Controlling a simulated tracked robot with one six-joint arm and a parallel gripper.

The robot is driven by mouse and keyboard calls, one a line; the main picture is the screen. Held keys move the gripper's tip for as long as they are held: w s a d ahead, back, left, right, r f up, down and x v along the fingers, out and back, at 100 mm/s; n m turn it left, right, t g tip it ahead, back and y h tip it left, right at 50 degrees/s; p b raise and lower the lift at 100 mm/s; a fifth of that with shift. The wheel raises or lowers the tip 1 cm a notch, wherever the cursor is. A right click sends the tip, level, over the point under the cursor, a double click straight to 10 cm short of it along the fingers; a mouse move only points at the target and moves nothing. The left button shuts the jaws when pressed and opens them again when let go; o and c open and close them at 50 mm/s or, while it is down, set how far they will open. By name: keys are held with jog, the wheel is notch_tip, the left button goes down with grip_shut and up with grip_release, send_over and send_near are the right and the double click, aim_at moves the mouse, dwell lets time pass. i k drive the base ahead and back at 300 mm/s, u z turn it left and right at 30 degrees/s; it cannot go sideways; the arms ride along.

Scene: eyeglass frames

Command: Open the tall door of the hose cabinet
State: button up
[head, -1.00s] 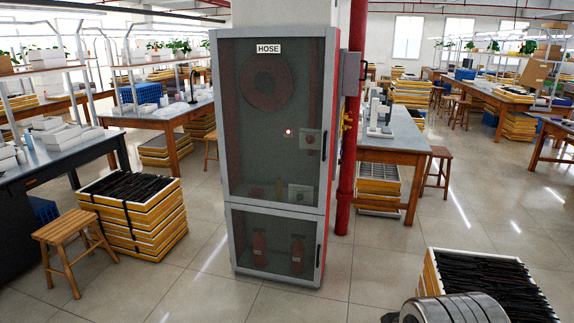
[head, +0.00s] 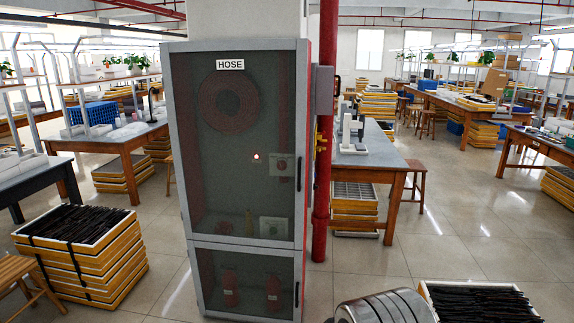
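The hose cabinet (head: 183,170) stands upright against a white column in the head view, a little left of the middle. Its tall upper door (head: 225,170) is glazed in a grey frame, carries a HOSE label and is shut. A dark vertical handle (head: 299,171) sits at the door's right edge. A hose reel shows behind the glass. The shorter lower door (head: 245,284) is also shut, with red extinguishers behind it. A rounded metal part of my arm (head: 385,308) shows at the bottom edge. My gripper is not in view.
A red pipe (head: 322,130) runs up close to the cabinet's right side. A workbench (head: 368,157) stands behind it. Stacked yellow trays (head: 85,270) and a wooden stool (head: 20,275) are at left. More trays (head: 480,300) lie at lower right.

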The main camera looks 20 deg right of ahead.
aim_at(300, 45)
jog(key=u, duration=0.15)
jog(key=i, duration=1.5)
jog(key=u, duration=0.2)
